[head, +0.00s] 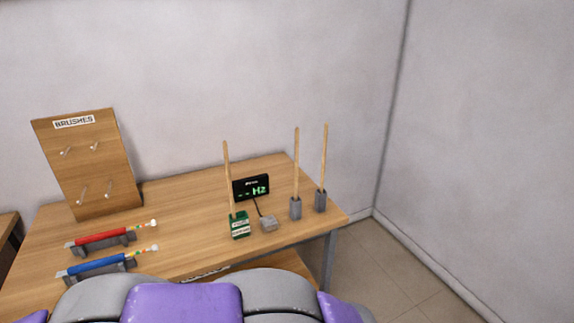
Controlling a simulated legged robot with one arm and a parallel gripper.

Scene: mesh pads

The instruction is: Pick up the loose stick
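Three thin wooden sticks stand on the wooden table (185,205) in the head view. The left stick (228,175) leans slightly and its lower end meets a green block with white labels (239,232). The middle stick (296,160) stands upright in a grey holder (295,208). The right stick (323,155) stands in another grey holder (320,202) near the table's right end. I cannot tell which stick is loose. My gripper is not in view.
A black display with green characters (251,187) stands behind a small grey box (268,223). Red (103,236) and blue (97,264) tools rest on dark stands at left. A pegboard marked "BRUSHES" (83,160) stands behind them. The table's middle is clear; walls lie behind and right.

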